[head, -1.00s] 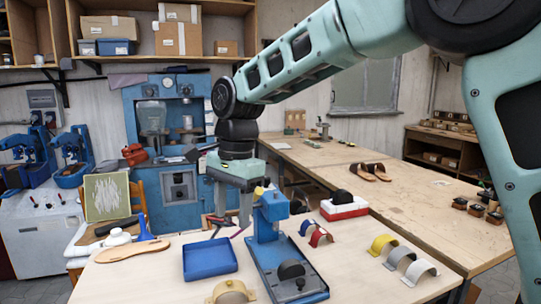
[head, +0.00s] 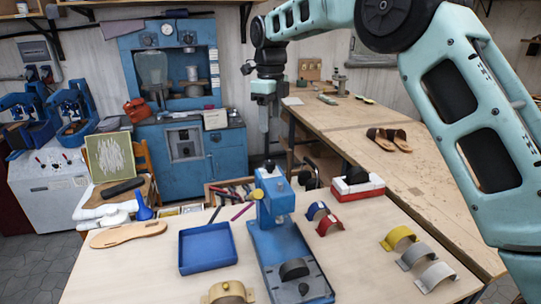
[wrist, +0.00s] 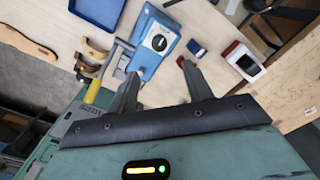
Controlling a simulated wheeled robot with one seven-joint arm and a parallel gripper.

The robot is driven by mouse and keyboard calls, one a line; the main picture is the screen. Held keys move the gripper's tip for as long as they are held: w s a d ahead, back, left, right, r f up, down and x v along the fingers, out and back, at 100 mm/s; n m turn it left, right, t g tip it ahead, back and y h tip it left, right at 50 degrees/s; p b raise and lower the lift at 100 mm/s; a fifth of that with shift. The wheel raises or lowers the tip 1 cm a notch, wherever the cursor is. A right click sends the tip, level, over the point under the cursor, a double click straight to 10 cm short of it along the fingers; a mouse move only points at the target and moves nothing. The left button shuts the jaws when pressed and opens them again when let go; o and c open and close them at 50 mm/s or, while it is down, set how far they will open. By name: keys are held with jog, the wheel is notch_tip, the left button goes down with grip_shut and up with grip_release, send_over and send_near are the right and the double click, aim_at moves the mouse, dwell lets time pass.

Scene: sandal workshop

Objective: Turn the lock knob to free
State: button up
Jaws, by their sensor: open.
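A blue press (head: 275,200) stands on the workbench, with a yellow part (head: 257,194) at the side of its head. In the wrist view, the head's blue top (wrist: 150,52) carries a round white dial with a black knob (wrist: 158,42), which I take as the lock knob. A grey lever with a yellow handle (wrist: 93,85) lies beside it. My gripper (head: 268,128) is open and empty, above and behind the press in the head view. In the wrist view the fingertips (wrist: 158,76) are spread apart below the dial, with no visible contact. The dial's markings are too small to read.
A blue tray (head: 207,248) and a sandal sole (head: 128,234) lie left of the press. Coloured arches (head: 328,224) and a red-and-white box (head: 357,188) are on its right. The bench's front left is clear.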

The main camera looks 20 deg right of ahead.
aim_at(270, 162)
notch_tip(270, 162, down, 12)
jog(key=p, duration=0.3)
jog(key=c, duration=1)
